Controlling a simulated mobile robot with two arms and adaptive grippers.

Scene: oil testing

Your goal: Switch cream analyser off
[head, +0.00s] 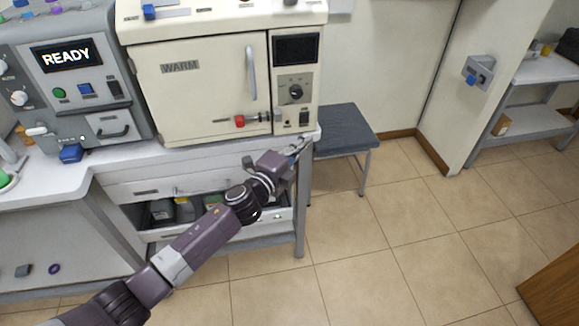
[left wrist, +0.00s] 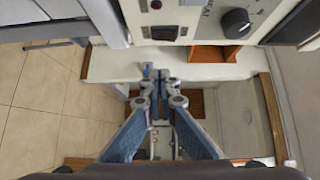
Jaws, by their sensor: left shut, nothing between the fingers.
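The cream analyser (head: 200,85) stands on the bench, with a "WARM" label on its closed door. Its right panel has a dark, blank screen (head: 296,49), a black knob (head: 296,91) and a small black switch (head: 304,118). The left wrist view shows a black switch (left wrist: 165,33) and a black knob (left wrist: 236,22) at the top. My left gripper (head: 298,148) is just below the panel's lower right corner, by the bench edge, apart from the switch. Its fingers (left wrist: 160,78) are together and empty. I cannot tell the switch's position. My right gripper is not in view.
A grey analyser (head: 70,80) showing "READY" stands left of the cream one. A red-tipped valve (head: 240,121) sticks out from the cream front. Below is an open drawer (head: 274,216) with bottles. A grey stool (head: 345,128) stands right of the bench. The floor at right is clear.

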